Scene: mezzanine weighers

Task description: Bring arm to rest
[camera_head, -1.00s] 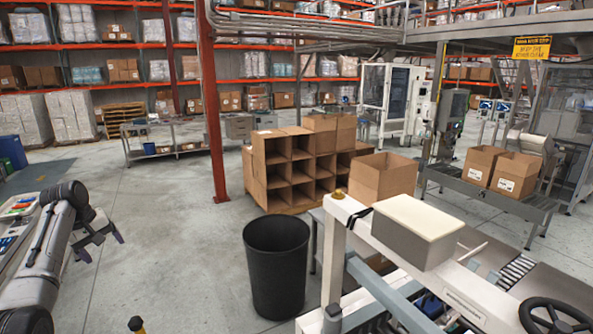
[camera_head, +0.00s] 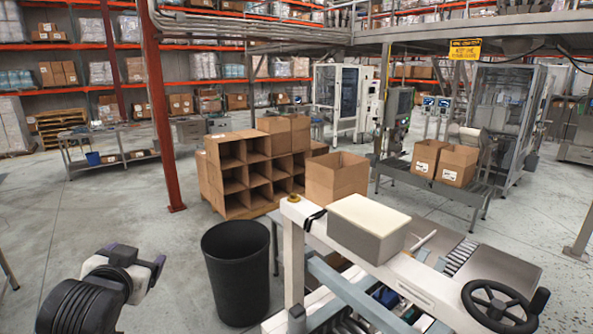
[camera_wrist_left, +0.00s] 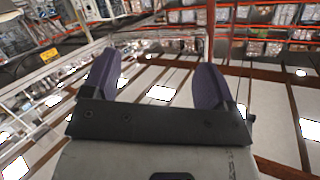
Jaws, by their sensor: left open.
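My left gripper (camera_head: 133,256) is at the lower left of the head view, at the end of my dark arm. Its two purple-tipped fingers are apart, and I see nothing between them. In the left wrist view the gripper (camera_wrist_left: 155,70) also shows open and empty, with ceiling lights and racks beyond it. It is in the air to the left of the black bin (camera_head: 236,270), apart from it. My right gripper is not in view.
A white-framed machine with a handwheel (camera_head: 498,306) and a pale box (camera_head: 368,228) on top fills the lower right. Brown carton cubbies (camera_head: 228,178) stand behind the bin. A red post (camera_head: 160,120) rises at left. Open floor (camera_head: 95,210) lies at left.

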